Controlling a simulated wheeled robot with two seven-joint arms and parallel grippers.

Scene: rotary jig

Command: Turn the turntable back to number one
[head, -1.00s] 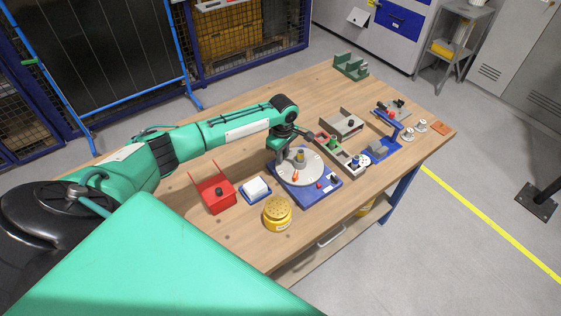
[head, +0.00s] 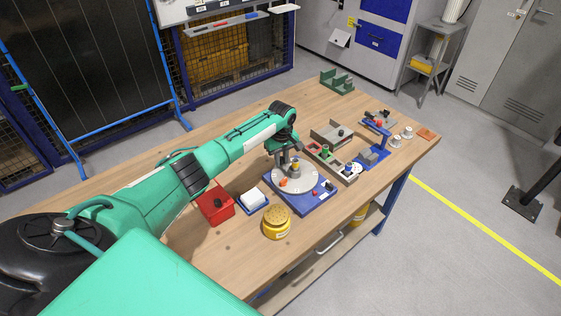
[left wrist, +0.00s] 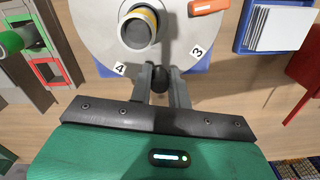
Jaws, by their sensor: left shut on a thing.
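The grey round turntable (head: 307,185) sits on a blue base (head: 301,208) on the wooden bench. It also shows at the top of the left wrist view (left wrist: 92,20). A grey cylinder with a yellow band (left wrist: 140,28) stands on it, and an orange piece (left wrist: 208,5) lies near its rim. Number labels 4 (left wrist: 119,69) and 3 (left wrist: 197,51) show on the rim; label 1 cannot be made out. My left gripper (head: 284,161) is at the disc's back-left rim. Its fingers are shut on a dark knob (left wrist: 159,78) between labels 4 and 3. My right gripper is not in view.
A red bin (head: 214,207), a blue tray with a white stack (head: 252,197) and a yellow pot (head: 277,221) stand left and front of the turntable. Part trays (head: 330,131) and a blue fixture (head: 374,155) stand to its right. The bench's front is mostly bare.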

